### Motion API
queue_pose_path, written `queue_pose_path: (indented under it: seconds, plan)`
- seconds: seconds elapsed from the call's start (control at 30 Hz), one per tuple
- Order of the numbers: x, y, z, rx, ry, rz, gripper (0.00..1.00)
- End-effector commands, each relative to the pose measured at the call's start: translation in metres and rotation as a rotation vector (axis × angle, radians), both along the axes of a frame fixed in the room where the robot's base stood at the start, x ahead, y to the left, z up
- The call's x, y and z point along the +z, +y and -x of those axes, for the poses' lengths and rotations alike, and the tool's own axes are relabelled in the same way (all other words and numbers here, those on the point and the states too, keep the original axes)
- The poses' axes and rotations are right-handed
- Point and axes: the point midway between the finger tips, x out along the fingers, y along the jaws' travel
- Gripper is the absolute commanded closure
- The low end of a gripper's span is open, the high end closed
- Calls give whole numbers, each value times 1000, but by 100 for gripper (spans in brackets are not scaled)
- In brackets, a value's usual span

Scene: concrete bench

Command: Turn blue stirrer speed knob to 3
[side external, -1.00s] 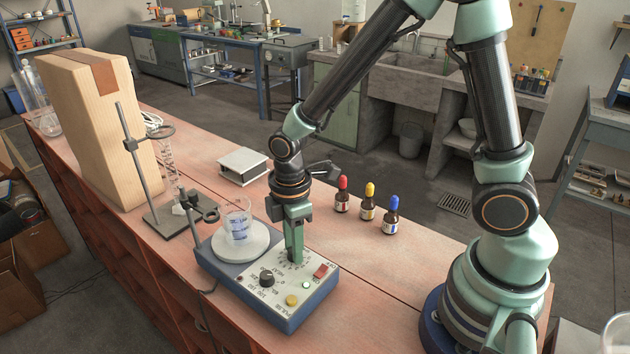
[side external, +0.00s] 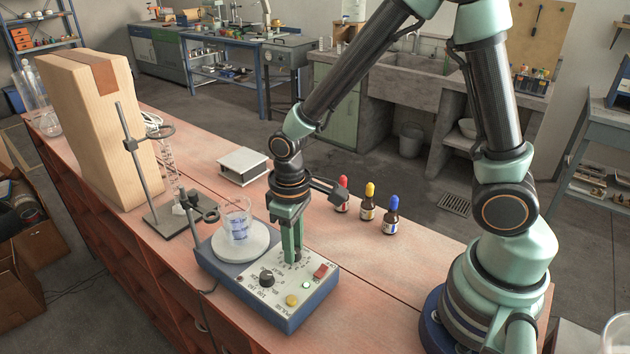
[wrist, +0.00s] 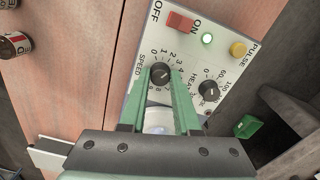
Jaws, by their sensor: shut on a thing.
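The blue stirrer (side external: 262,296) sits on the bench with its pale control panel facing up. In the wrist view its black speed knob (wrist: 161,74) is ringed by printed numbers beside the word SPEED. My gripper (side external: 292,259) points straight down onto that knob, which it hides in the side view. In the wrist view its green fingertips (wrist: 160,72) are shut on the knob from both sides. The small pointer on the knob is too unclear to read which number it faces.
The panel also has a black heat knob (wrist: 208,91), a red switch (wrist: 180,22), a lit green lamp (wrist: 207,39) and a yellow button (wrist: 238,48). A beaker (side external: 237,220) stands on the stirrer plate. Three dropper bottles (side external: 367,203) stand behind the stirrer at right.

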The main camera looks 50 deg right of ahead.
Motion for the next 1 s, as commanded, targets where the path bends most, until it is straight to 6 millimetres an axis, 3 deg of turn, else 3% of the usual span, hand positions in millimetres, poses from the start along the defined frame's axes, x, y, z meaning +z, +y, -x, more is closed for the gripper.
queue_pose_path:
  seconds: [0.33, 0.9, 0.93, 1.0]
  plan:
    - [1, 0, 0, -157, 0, 0, 100]
    - [1, 0, 0, -190, 0, 0, 100]
    - [1, 0, 0, -189, 0, 0, 66]
    - [1, 0, 0, -189, 0, 0, 39]
